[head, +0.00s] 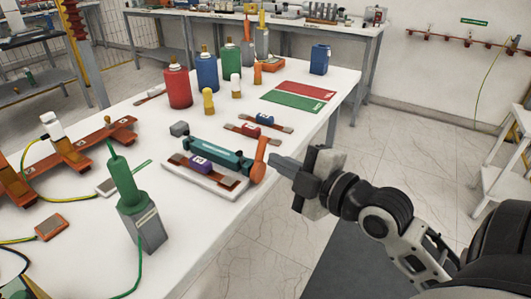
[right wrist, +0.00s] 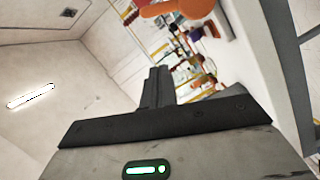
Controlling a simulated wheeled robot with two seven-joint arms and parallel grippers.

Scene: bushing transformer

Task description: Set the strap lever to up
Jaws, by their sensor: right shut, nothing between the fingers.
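The strap lever (head: 260,158) is an orange handle at the right end of a teal block (head: 217,155) on a white base (head: 180,180) near the table's right edge. It stands roughly upright, leaning slightly right at the top. A purple block (head: 199,163) on a brown strap sits in front of the teal block. My right gripper (head: 274,161) is shut and empty, with its tips just right of the lever; I cannot tell whether they touch. In the right wrist view its closed fingers (right wrist: 157,82) show below an orange part (right wrist: 162,8). My left gripper is not in view.
A green tool (head: 125,187) in a grey holder stands front left of the base. Two small straps with blocks (head: 252,130) lie behind the teal block. Red, blue and green bottles (head: 207,72) stand farther back.

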